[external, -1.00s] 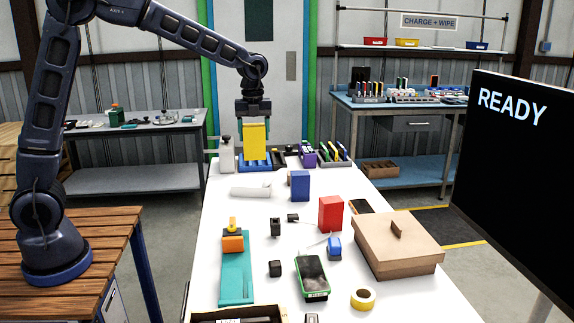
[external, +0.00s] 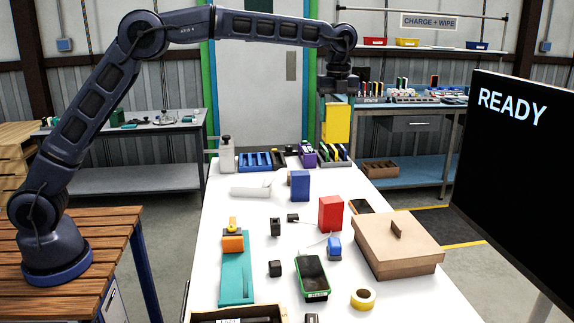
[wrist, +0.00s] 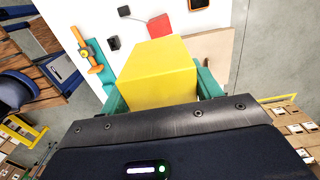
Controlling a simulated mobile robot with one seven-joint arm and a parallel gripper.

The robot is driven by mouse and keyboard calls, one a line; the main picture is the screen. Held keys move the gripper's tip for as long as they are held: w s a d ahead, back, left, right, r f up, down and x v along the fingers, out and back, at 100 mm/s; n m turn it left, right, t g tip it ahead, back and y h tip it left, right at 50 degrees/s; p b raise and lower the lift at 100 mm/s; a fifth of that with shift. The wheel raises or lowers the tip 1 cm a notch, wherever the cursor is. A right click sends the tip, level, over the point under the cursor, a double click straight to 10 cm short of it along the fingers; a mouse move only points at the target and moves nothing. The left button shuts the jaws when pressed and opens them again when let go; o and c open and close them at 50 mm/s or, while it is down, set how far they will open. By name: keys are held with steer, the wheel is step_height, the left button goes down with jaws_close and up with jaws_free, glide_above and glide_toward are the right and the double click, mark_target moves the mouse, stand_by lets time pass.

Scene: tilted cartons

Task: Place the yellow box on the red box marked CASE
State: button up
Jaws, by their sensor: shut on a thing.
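My gripper (external: 338,98) is shut on the yellow box (external: 336,124) and holds it upright in the air at the back right of the white table. The yellow box also fills the middle of the wrist view (wrist: 158,72), between the two green fingers. The red box (external: 331,213) stands on the table, nearer the camera and lower than the held box. In the wrist view a red patch (wrist: 160,26) shows just beyond the yellow box, partly hidden by it. No CASE lettering is readable on the red box.
A blue box (external: 299,186) stands left of the red box. A brown lidded carton (external: 397,246) is at the right, with a dark phone-like item (external: 360,206) behind it. Racks (external: 262,163) line the table's back edge.

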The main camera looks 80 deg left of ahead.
step_height(320, 180, down, 19)
steer(key=shift+f, duration=0.1)
stand_by(0.5)
steer(key=shift+f, duration=0.1)
steer(key=o, duration=1.1)
steer(key=shift+c, duration=0.2)
